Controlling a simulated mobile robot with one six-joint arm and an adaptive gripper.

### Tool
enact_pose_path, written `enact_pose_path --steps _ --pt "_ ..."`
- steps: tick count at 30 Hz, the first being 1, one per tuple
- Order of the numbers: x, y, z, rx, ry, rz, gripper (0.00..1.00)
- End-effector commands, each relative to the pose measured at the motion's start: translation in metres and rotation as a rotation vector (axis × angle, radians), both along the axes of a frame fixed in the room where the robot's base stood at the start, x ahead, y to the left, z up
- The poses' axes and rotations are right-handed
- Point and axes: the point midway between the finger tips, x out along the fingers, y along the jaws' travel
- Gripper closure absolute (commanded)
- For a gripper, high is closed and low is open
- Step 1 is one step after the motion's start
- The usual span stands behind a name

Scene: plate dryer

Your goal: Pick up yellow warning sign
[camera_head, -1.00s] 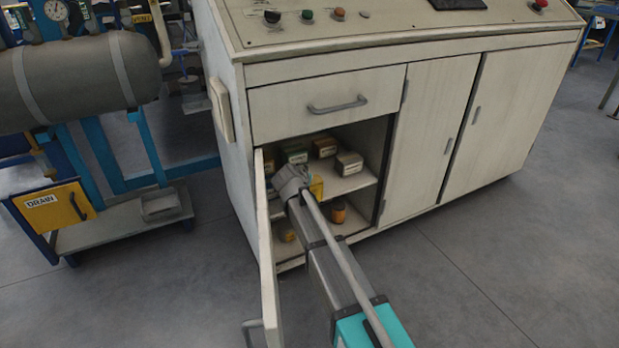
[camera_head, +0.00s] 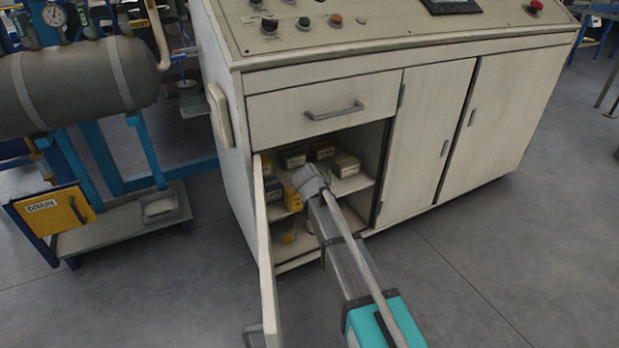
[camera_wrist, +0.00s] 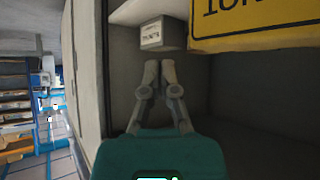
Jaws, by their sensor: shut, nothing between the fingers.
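The yellow warning sign (camera_wrist: 262,20) has a black border and black lettering. It fills the top right of the wrist view, cut off by the picture's edge. In the head view a yellow piece (camera_head: 293,200), likely the same sign, shows inside the open cabinet, just left of my arm's end. My gripper (camera_wrist: 158,68) is shut and empty, its fingertips together. In the wrist view it lies below and left of the sign, apart from it. In the head view my wrist hides the fingertips and part of the shelf.
The cabinet's open door (camera_head: 266,250) stands left of my arm. Small labelled boxes, including a white one (camera_head: 345,166), sit on the middle shelf; the white box (camera_wrist: 155,34) is just beyond my fingertips in the wrist view. A closed drawer (camera_head: 325,108) is above.

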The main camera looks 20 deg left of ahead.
Motion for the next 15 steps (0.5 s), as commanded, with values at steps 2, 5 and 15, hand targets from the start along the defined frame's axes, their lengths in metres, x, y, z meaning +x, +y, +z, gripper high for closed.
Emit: enact_pose_path --steps 2,5,15 --pt "-0.002 -0.038 0.005 -0.020 0.041 -0.030 1.00" --pt "-0.005 -0.084 0.007 -0.048 0.106 -0.065 1.00" --pt "-0.041 -0.234 0.014 -0.106 0.359 -0.140 1.00"
